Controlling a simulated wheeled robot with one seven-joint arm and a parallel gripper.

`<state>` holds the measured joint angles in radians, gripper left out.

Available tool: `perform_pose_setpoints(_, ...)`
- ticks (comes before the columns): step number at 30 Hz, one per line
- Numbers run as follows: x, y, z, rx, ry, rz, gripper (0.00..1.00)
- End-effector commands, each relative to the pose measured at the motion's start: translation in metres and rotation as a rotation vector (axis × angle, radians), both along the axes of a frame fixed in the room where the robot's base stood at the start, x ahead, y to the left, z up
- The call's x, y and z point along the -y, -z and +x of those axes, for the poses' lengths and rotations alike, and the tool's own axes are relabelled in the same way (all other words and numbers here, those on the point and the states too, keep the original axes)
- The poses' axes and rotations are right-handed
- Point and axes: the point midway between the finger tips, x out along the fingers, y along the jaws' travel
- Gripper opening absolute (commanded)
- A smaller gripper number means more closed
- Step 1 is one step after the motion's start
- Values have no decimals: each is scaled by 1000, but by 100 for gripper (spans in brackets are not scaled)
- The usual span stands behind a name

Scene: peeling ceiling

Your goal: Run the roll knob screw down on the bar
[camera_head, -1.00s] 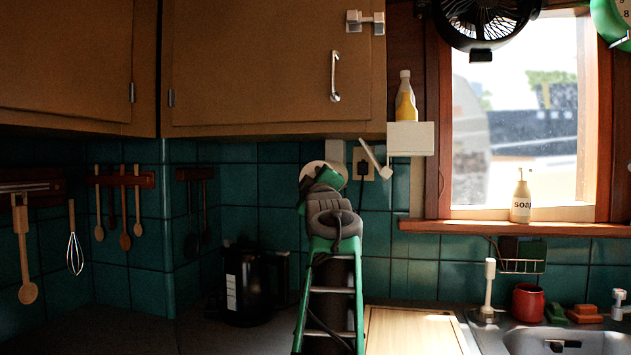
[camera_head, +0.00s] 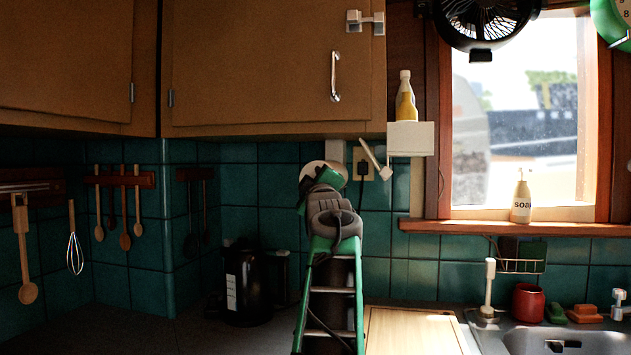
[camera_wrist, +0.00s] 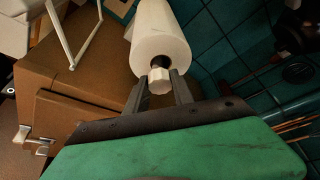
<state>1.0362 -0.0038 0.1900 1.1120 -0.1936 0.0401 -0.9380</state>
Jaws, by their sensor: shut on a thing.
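In the wrist view, the roll knob screw (camera_wrist: 159,79) is a small pale faceted knob at the near end of a dark bar (camera_wrist: 160,62). The bar comes out of the middle of a white paper roll (camera_wrist: 160,33). My gripper (camera_wrist: 160,84) is shut on the knob, with one finger on each side. A short dark stretch of bar shows between knob and roll. In the head view, the pale roll end (camera_head: 311,168) shows under the cupboard, partly behind my arm. My gripper and the knob are hidden there.
A white bracket arm (camera_head: 373,157) hangs just right of the roll, near a wall socket with a plug. The cupboard (camera_head: 255,75) is close above. A black kettle (camera_head: 245,285) and a wooden board (camera_head: 412,333) are below.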

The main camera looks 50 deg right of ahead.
Motion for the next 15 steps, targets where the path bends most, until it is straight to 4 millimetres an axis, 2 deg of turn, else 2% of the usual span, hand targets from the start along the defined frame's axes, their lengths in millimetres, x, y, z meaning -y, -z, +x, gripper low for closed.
perform_pose_setpoints(6, 1, 3, 1, 19, -1, 8, 0)
perform_pose_setpoints(10, 0, 9, 3, 201, -4, 84, 0)
perform_pose_setpoints(12, 0, 7, 4, 318, -5, 133, 0)
perform_pose_setpoints(15, 1, 2, 2, 389, -2, 166, 0)
